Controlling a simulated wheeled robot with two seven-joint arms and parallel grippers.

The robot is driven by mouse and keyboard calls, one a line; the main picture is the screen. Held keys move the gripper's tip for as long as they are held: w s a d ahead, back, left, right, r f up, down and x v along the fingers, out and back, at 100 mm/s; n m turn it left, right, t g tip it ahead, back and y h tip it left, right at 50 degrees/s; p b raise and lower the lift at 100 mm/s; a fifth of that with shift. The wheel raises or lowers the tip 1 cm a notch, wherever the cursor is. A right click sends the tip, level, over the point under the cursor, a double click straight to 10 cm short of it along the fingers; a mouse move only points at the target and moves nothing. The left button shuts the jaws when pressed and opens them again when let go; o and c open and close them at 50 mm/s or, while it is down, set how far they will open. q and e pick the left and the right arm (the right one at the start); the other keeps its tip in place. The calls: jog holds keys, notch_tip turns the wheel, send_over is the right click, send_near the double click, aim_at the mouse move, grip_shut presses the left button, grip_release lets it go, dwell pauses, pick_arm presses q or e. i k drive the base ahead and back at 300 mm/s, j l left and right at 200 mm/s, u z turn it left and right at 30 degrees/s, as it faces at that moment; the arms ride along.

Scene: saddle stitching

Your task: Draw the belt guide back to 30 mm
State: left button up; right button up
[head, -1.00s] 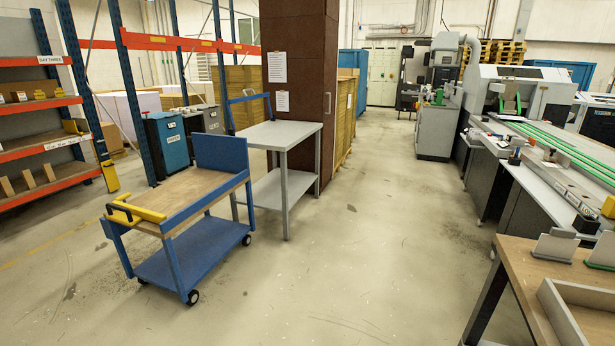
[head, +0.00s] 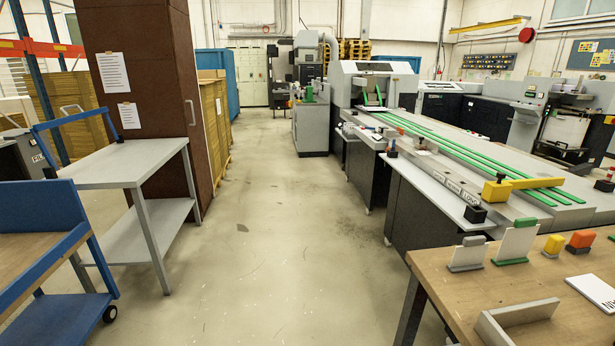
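A long grey machine table (head: 445,160) with several green belts (head: 478,161) runs from the centre back to the right. A yellow bar (head: 535,183) on a yellow block lies across the belts near the table's close end. It may be the belt guide, but I cannot tell for sure. Dark knobs or clamps sit along the table's front rail, with a black block (head: 475,214) beside small label plates (head: 457,190). No scale reading is legible. Neither of my grippers is in view.
A grey table (head: 130,165) and a blue cart (head: 60,318) stand left. The floor aisle (head: 270,240) between is clear.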

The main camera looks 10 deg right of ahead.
aim_at(421, 142)
jog(key=i+z, duration=0.15)
jog(key=i, duration=0.9)
jog(key=i+j+z, duration=0.15)
jog(key=i, duration=0.95)
